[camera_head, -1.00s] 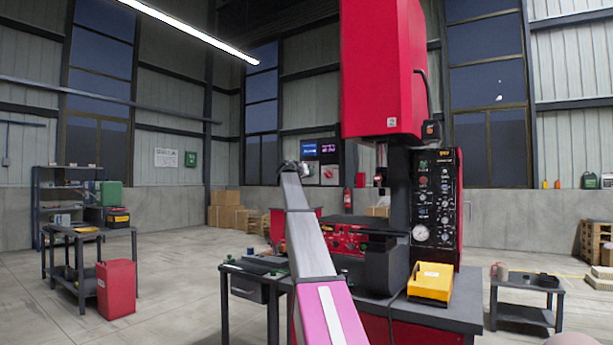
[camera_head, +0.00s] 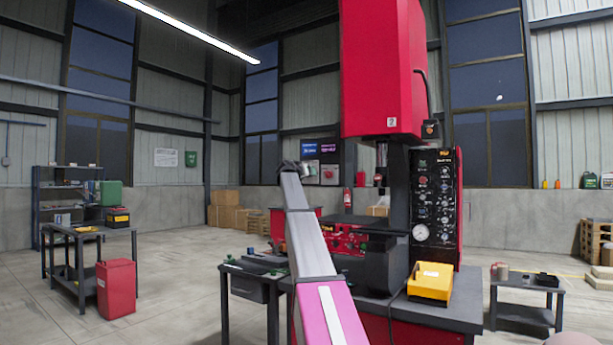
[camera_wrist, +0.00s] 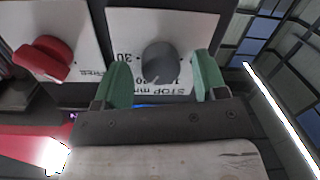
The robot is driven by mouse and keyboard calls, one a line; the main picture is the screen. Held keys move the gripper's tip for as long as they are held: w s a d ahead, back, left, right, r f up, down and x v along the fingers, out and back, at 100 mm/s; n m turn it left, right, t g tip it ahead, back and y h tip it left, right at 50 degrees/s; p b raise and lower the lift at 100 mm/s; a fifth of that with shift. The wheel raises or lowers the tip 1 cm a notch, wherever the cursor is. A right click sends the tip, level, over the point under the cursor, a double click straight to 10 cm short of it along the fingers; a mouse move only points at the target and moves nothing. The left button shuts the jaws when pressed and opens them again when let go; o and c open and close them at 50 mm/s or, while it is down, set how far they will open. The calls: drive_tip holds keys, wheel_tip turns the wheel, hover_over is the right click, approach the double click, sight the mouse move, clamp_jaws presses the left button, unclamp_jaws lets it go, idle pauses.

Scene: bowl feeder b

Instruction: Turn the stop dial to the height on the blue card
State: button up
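In the wrist view, the grey stop dial (camera_wrist: 160,63) sits on a white plate (camera_wrist: 198,32) marked "STOP mm", with a "30" beside the dial. The lettering appears upside down. My gripper (camera_wrist: 162,60) is open, with one green finger on each side of the dial and a visible gap to each. A light pointer mark shows near the dial's lower edge; its exact reading is unclear. In the head view, my gripper (camera_head: 288,167) is small and dark at the arm's far end, and the dial cannot be made out. I cannot identify the blue card.
A red knob (camera_wrist: 44,58) on another white plate is left of the dial in the wrist view. In the head view, a tall red press (camera_head: 382,75) with a black control panel (camera_head: 435,200) stands right of my arm. A yellow bin (camera_head: 431,283) is on the bench.

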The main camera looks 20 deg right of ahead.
drive_tip(key=v, duration=1)
drive_tip(key=shift+s+a, duration=0.3)
drive_tip(key=s+a+f+n+g+y, duration=0.1)
drive_tip(key=s+a+f+g+y, duration=0.3)
drive_tip(key=f, duration=1.3)
drive_tip(key=s+a+f+n+t+y, duration=0.15)
drive_tip(key=s+f, duration=0.35)
drive_tip(key=f, duration=1.2)
drive_tip(key=s+a+f+n+g+y, duration=0.2)
drive_tip(key=s+a+f, duration=0.25)
drive_tip(key=f, duration=1.25)
drive_tip(key=s+a+f+g+y, duration=0.2)
drive_tip(key=s+a+f, duration=0.1)
drive_tip(key=s+f, duration=0.6)
drive_tip(key=s+a+f+n+g+y, duration=0.1)
drive_tip(key=s+a+f, duration=0.3)
drive_tip(key=s+f, duration=0.6)
drive_tip(key=s+a+f+n+g+y, duration=0.1)
drive_tip(key=s+a+f+g+y, duration=0.1)
drive_tip(key=s+f, duration=0.7)
drive_tip(key=s+a+g, duration=0.1)
drive_tip(key=s, duration=0.3)
drive_tip(key=shift+s+a+f+y, duration=0.25)
drive_tip(key=shift+a+y, duration=0.1)
